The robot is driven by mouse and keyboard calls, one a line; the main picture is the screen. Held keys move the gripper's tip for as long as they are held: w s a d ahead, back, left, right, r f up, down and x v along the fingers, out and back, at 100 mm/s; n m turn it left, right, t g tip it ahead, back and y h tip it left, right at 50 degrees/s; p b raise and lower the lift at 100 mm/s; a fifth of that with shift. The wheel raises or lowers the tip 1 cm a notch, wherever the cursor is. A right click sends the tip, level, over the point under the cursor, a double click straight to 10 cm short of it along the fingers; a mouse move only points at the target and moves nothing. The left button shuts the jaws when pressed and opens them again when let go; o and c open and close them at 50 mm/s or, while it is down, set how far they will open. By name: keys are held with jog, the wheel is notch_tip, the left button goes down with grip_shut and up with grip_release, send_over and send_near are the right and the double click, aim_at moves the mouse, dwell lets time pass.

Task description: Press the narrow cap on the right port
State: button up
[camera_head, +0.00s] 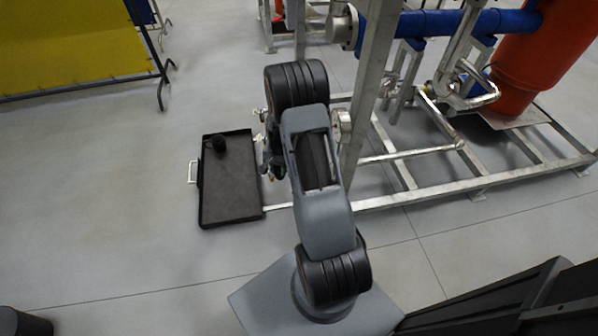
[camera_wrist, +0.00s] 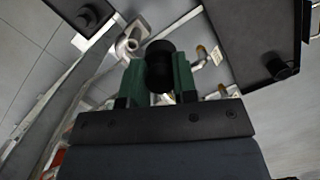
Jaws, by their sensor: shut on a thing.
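In the wrist view my gripper (camera_wrist: 158,88) has its green fingers closed on a black round cap (camera_wrist: 159,58). From this angle I cannot tell its exact width. The cap is in front of metal pipework and hides part of it. A bent metal pipe end (camera_wrist: 127,47) shows just left of the cap, and smaller metal fittings (camera_wrist: 203,54) show to its right. I cannot tell which of these is the right port. In the head view my arm hides most of the gripper, beside the skid frame.
A black tray (camera_head: 231,207) lies left of my arm with another black cap (camera_head: 219,143) in it; the tray also shows in the wrist view (camera_wrist: 240,40). A steel skid frame (camera_head: 400,173) with blue pipes (camera_head: 440,22) stands right. Floor left of the tray is clear.

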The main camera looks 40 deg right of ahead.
jog(key=shift+s+d+f+m+b, duration=0.5)
jog(key=shift+d+f+m+b, duration=0.5)
jog(key=shift+f, duration=0.8)
jog(key=shift+s+d+f+m+b, duration=0.7)
jog(key=shift+d+f, duration=0.55)
jog(key=shift+f, duration=0.6)
jog(key=shift+s+d+f+m+b, duration=0.45)
jog(key=shift+d+f+m, duration=0.65)
jog(key=shift+f, duration=0.7)
jog(key=shift+f, duration=0.1)
jog(key=o, duration=1.4)
jog(key=shift+o, duration=0.2)
